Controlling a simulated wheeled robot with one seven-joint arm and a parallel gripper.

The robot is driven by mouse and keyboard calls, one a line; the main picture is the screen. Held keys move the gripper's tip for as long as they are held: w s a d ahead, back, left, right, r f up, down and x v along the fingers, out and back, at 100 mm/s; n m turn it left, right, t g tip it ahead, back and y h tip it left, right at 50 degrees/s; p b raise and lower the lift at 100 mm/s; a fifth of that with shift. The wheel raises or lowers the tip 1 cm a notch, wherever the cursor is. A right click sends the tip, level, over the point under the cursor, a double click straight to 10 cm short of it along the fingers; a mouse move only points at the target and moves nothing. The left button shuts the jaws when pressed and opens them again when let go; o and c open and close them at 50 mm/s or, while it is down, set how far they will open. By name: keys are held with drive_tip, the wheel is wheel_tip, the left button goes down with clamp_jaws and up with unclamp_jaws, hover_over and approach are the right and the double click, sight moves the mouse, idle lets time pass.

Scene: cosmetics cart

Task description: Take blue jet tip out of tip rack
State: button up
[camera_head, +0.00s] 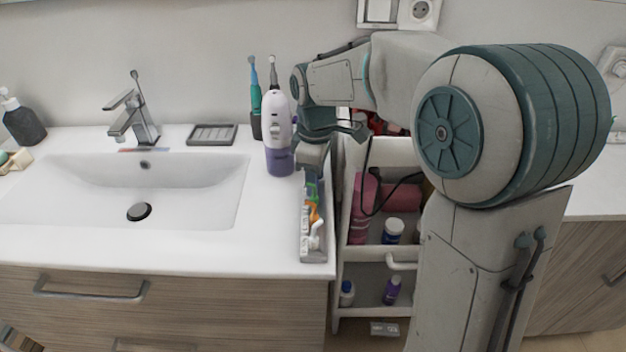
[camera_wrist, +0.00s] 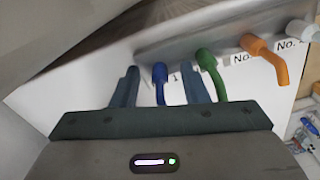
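The tip rack (camera_head: 318,256) is a narrow grey tray on the right edge of the white counter. It holds tips in a row, and the wrist view shows part of its panel (camera_wrist: 205,38) with number labels. The blue jet tip (camera_wrist: 160,76) is at the left end of the row in the wrist view, and it is still in the rack. My gripper (camera_wrist: 159,84) is open, with one finger on each side of the blue tip and visible gaps between. In the head view, my gripper (camera_head: 312,172) points down over the far end of the rack and partly hides it.
The green tip (camera_wrist: 208,62) sits close beside my right finger. An orange tip (camera_wrist: 262,52) and a white tip (camera_wrist: 302,31) follow to the right. A white and purple oral irrigator (camera_head: 279,135) stands just left of my gripper. A cart (camera_head: 348,290) stands right of the counter.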

clamp_jaws()
drive_tip(key=shift+r, duration=0.1)
